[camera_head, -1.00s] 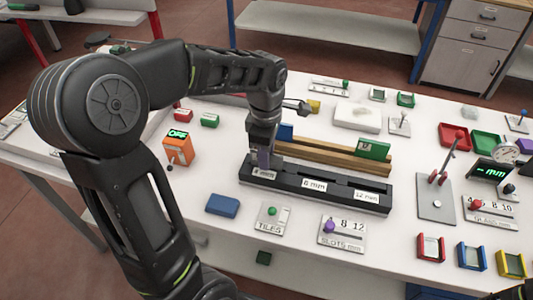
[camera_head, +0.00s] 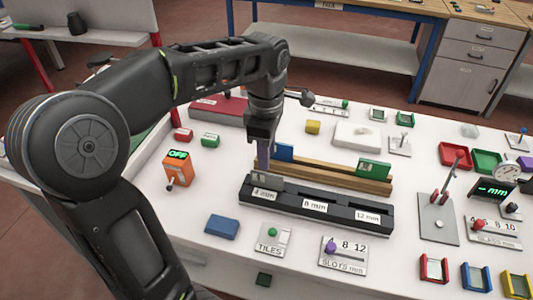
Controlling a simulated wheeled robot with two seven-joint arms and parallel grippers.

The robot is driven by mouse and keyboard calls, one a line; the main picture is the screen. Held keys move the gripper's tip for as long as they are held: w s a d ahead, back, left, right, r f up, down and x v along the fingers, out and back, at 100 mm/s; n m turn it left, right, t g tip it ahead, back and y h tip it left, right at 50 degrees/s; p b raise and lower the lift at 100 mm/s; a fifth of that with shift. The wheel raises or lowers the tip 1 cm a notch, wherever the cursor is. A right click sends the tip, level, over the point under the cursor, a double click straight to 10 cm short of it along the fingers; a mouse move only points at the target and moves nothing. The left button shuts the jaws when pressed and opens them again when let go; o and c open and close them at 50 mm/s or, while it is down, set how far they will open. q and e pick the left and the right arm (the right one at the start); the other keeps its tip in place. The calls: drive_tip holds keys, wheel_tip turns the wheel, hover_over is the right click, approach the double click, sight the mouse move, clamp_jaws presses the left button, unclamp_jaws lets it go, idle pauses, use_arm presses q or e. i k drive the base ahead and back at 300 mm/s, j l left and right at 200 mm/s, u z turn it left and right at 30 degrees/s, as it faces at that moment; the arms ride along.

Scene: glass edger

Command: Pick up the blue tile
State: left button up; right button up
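A flat blue tile (camera_head: 222,227) lies on the white table, front left of the black slotted block (camera_head: 330,213). Another blue piece (camera_head: 284,152) stands at the left end of the wooden rails (camera_head: 335,175). My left gripper (camera_head: 263,160) points down over the 4 mm end of the slotted block, behind and to the right of the flat tile, well apart from it. A narrow purplish strip shows at its tip; I cannot tell whether it is a finger or a held piece. My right gripper is not in view.
An orange box reading OFF (camera_head: 178,168) stands left of the block. The TILES plate (camera_head: 273,239) and SLOTS plate (camera_head: 343,253) lie in front. A green piece (camera_head: 373,169) stands on the rails. White table is clear around the flat tile.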

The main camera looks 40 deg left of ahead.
sight(284, 152)
drive_tip(key=k, duration=1)
